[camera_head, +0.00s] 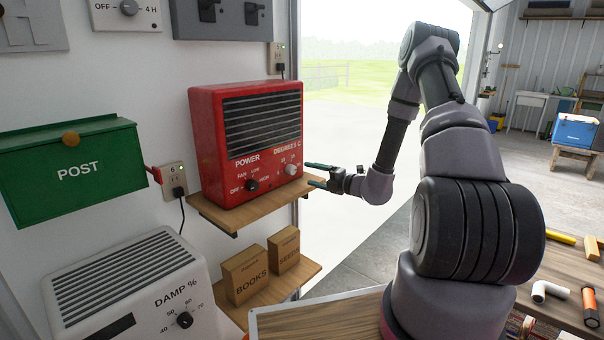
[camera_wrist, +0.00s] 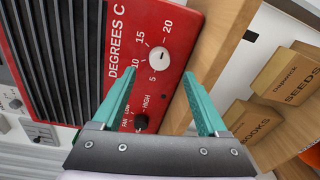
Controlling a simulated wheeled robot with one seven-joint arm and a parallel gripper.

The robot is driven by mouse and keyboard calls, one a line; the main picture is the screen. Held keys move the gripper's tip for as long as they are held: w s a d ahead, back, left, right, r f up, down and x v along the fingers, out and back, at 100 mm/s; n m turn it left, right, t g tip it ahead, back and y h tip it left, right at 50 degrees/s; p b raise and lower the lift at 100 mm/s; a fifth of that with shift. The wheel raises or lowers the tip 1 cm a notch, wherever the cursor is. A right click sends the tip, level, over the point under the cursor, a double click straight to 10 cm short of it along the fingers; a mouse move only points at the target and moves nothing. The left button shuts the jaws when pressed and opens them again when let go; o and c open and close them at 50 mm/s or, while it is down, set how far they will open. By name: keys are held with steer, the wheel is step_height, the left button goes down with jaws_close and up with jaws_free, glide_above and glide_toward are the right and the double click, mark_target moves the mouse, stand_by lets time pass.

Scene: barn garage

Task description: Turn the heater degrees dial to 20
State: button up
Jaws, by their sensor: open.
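The red heater (camera_head: 208,135) stands on a wooden wall shelf. Its white degrees dial (camera_head: 291,169) is at the lower right of the front face. In the wrist view the dial (camera_wrist: 159,60) sits among the printed marks 5, 10, 15 and 20; a small dark mark shows on it, but its exact setting is unclear. My gripper (camera_head: 310,174) is open just to the right of the heater front. In the wrist view its two teal fingers (camera_wrist: 159,74) point toward the dial, one to either side, and appear apart from it.
The black power knob (camera_head: 252,185) sits left of the degrees dial on the same face. The shelf (camera_head: 240,214) edge runs below the heater. Boxes marked BOOKS (camera_head: 246,275) and SEEDS (camera_head: 284,250) stand on a lower shelf. A green post box (camera_head: 75,170) hangs left.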

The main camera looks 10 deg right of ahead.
steer(key=shift+v, duration=1.75)
steer(key=s+a+r+n+g+y, duration=0.1)
steer(key=s+a+r+n+g, duration=0.5)
steer(key=s+r+n, duration=0.35)
steer(key=s+a+r+n+g, duration=0.5)
steer(key=s+r+n, duration=0.2)
steer(key=r+n, duration=0.45)
steer(key=s+d+r+n+t+h, duration=0.2)
steer(key=s+d+r+n+h, duration=0.2)
steer(key=s+n, duration=0.3)
steer(key=s+d+r+n+t+h, duration=0.2)
steer(key=s+d+r+n+h, duration=0.3)
steer(key=s+n, duration=0.3)
steer(key=r+n, duration=0.1)
steer(key=n, duration=0.3)
steer(key=shift+s+d+t+h, duration=0.15)
steer(key=shift+d+t+h, duration=0.15)
steer(key=shift+d, duration=0.05)
